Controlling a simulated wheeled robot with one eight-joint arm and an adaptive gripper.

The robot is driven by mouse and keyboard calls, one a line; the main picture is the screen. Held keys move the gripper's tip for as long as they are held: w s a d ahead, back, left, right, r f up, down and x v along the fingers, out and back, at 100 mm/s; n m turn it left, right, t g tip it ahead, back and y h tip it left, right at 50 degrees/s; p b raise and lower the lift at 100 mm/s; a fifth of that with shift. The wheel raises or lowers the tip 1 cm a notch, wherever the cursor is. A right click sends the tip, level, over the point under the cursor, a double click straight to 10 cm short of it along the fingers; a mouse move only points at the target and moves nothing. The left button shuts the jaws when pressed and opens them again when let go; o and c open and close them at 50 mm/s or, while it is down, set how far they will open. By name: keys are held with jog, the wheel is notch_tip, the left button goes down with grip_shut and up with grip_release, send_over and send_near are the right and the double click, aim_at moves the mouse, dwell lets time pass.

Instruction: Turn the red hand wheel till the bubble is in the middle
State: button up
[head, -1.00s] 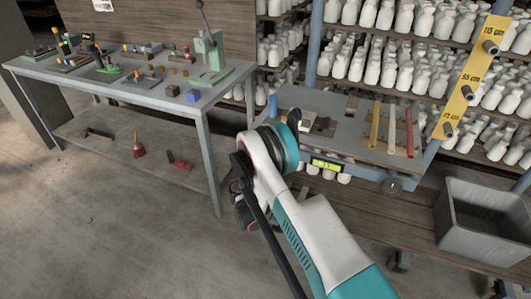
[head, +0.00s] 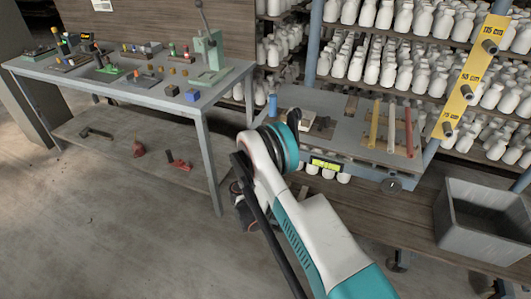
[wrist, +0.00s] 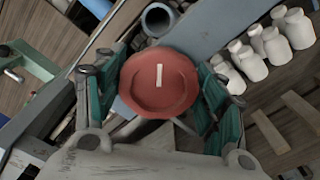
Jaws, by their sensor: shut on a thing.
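The red hand wheel (wrist: 170,98) faces the wrist camera, round, with a pale bar mark near its middle. My gripper (wrist: 158,85) is shut on it, with teal-padded fingers on its left and right sides. In the head view the wheel is hidden behind my arm. The yellow-green level vial (head: 325,164) is on the front edge of the grey worktop (head: 338,112), just right of my wrist. Dark marks show in the vial, but it is too small to tell where the bubble lies.
A grey bin (head: 485,215) stands at the right, and a tool bench (head: 160,95) at the left. Shelves of white bottles (head: 395,60) are behind the worktop. A yellow height post (head: 466,80) rises at the right. Bare floor lies at front left.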

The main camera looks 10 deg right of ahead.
jog(key=m, duration=0.5)
jog(key=shift+f+m, duration=0.15)
jog(key=shift+m, duration=0.25)
jog(key=m, duration=0.4)
jog(key=shift+f, duration=0.15)
jog(key=m, duration=0.5)
jog(key=shift+f+m, duration=0.1)
jog(key=shift+m, duration=0.3)
jog(key=shift+f+m, duration=0.1)
jog(key=shift+m, duration=2.4)
jog(key=shift+a, duration=0.1)
jog(key=o, duration=1.1)
jog(key=shift+c, duration=0.2)
